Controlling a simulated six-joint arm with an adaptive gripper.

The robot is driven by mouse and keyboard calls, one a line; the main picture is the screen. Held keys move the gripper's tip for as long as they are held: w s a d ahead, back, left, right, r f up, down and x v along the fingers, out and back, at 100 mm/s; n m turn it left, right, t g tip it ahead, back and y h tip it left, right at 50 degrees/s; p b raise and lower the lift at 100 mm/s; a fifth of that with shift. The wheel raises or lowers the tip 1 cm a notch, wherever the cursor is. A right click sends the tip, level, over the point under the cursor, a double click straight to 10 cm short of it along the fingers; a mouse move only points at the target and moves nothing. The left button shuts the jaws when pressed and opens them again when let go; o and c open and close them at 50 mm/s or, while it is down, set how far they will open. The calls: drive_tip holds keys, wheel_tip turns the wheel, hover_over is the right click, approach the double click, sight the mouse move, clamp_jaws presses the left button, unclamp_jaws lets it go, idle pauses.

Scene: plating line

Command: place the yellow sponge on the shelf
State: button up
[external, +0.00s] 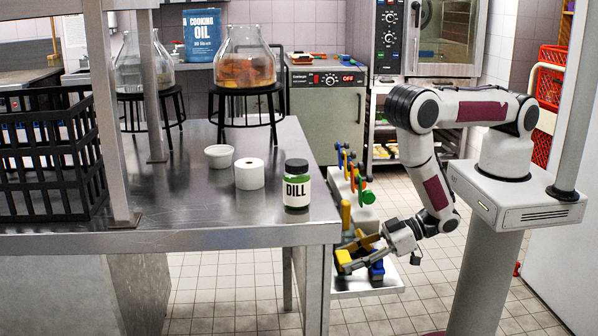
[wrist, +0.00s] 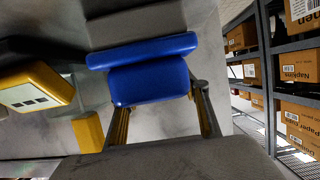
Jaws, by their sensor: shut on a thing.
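My gripper (external: 352,256) is low beside the right end of the steel counter, over a pale cart. In the wrist view my gripper (wrist: 164,120) has a blue thing (wrist: 150,78) between its fingers, with a wide flat top and a rounded lower part. Blue also shows by the gripper in the external view. A plain yellow block (wrist: 88,131) is left of the fingers, apart from the blue thing. I cannot tell whether it is the sponge. Yellow pieces near the gripper in the external view are hard to separate. The task's shelf cannot be singled out.
The counter (external: 190,225) holds a dill jar (external: 297,190), a white roll (external: 249,174), a white bowl (external: 219,156) and a black crate (external: 50,165). A yellow thing with a white label (wrist: 38,87) is at left in the wrist view. A boxed rack (wrist: 272,52) is at right.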

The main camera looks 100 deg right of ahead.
drive_tip(key=shift+f, duration=0.65)
drive_tip(key=shift+f, duration=0.6)
idle(0.5)
drive_tip(key=o, duration=1.1)
drive_tip(key=shift+s, duration=0.1)
drive_tip(key=shift+s+r, duration=0.3)
drive_tip(key=shift+s, duration=0.35)
drive_tip(key=shift+s+r, duration=0.6)
drive_tip(key=shift+r, duration=3.15)
